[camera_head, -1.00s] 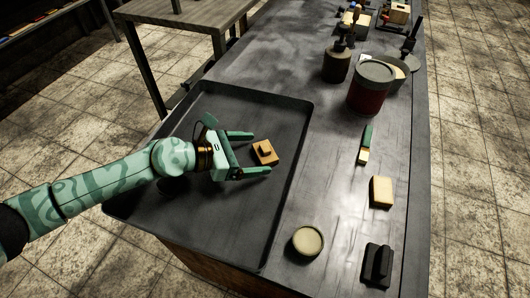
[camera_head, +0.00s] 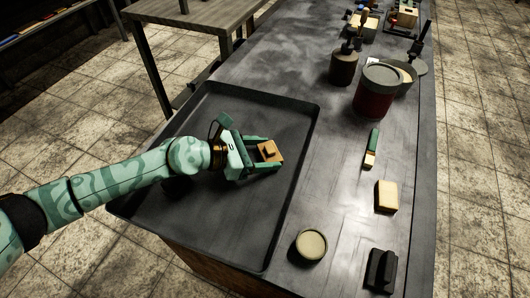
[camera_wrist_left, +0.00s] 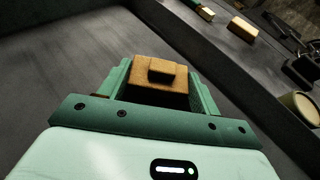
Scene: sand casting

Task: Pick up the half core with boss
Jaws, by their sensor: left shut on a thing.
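The half core with boss (camera_head: 270,152) is an orange-tan block with a small raised boss on top. It sits in the dark shallow tray (camera_head: 225,228). My left gripper (camera_head: 266,154) is shut on it, with one green finger along each side. The left wrist view shows the core (camera_wrist_left: 158,82) between the two fingers (camera_wrist_left: 160,88), boss upward. Whether the core touches the tray floor cannot be told. My right gripper is not in view.
Right of the tray on the bench stand a round tan-topped tin (camera_head: 311,244), a black block (camera_head: 380,270), a yellow block (camera_head: 387,196) and a green-handled brush (camera_head: 371,148). A red pot (camera_head: 377,90) and a dark pot (camera_head: 343,67) stand farther back. Much of the tray is bare.

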